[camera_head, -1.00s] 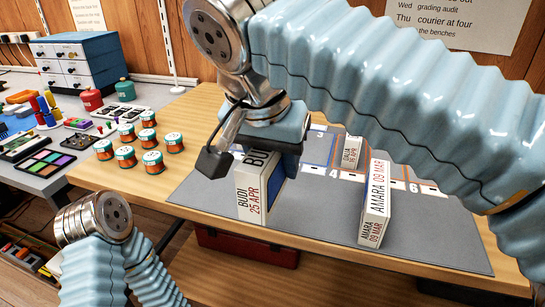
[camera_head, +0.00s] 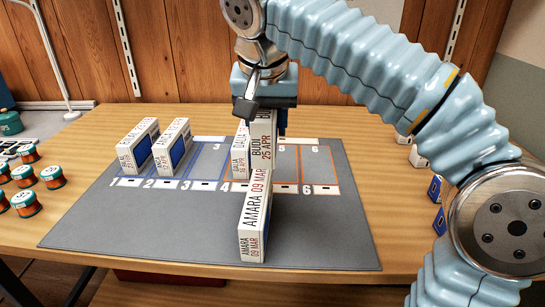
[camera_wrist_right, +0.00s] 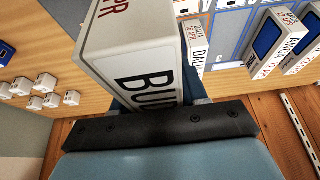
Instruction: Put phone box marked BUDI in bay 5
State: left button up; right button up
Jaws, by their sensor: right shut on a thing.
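The phone box marked BUDI, 25 APR (camera_head: 262,142), is a white box held upright by my right gripper (camera_head: 264,100) in the head view. It appears above the mat near bays 4 and 5; its lower end is hidden behind the AMARA box. In the right wrist view the BUDI box (camera_wrist_right: 135,55) fills the space in front of the jaws. Bay 5 (camera_head: 288,165), outlined in orange, is partly covered by the box and gripper. My left gripper is out of view.
The AMARA box (camera_head: 254,225) stands on the grey mat (camera_head: 150,225) in front of bay 4. A DALIA box (camera_head: 239,160) is in bay 4. Boxes stand in bay 1 (camera_head: 137,145) and bay 2 (camera_head: 172,145). Bays 3 (camera_head: 207,160) and 6 (camera_head: 318,165) look empty.

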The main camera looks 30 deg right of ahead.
jog(key=w+d+f, duration=0.2)
jog(key=w+d, duration=0.1)
jog(key=w+d+f, duration=0.2)
jog(key=w+f, duration=0.1)
jog(key=w+d+f, duration=0.3)
jog(key=w, duration=0.1)
jog(key=shift+d+f+p, duration=0.15)
jog(key=shift+d+p, duration=0.15)
jog(key=shift+p, duration=0.1)
jog(key=x, duration=0.4)
jog(key=shift+s+d+f, duration=0.1)
jog(key=shift+s+f, duration=0.05)
jog(key=shift+f, duration=0.35)
jog(key=shift+f+b, duration=0.1)
jog(key=shift+b, duration=0.25)
jog(key=o, duration=1.3)
jog(key=shift+c, duration=0.2)
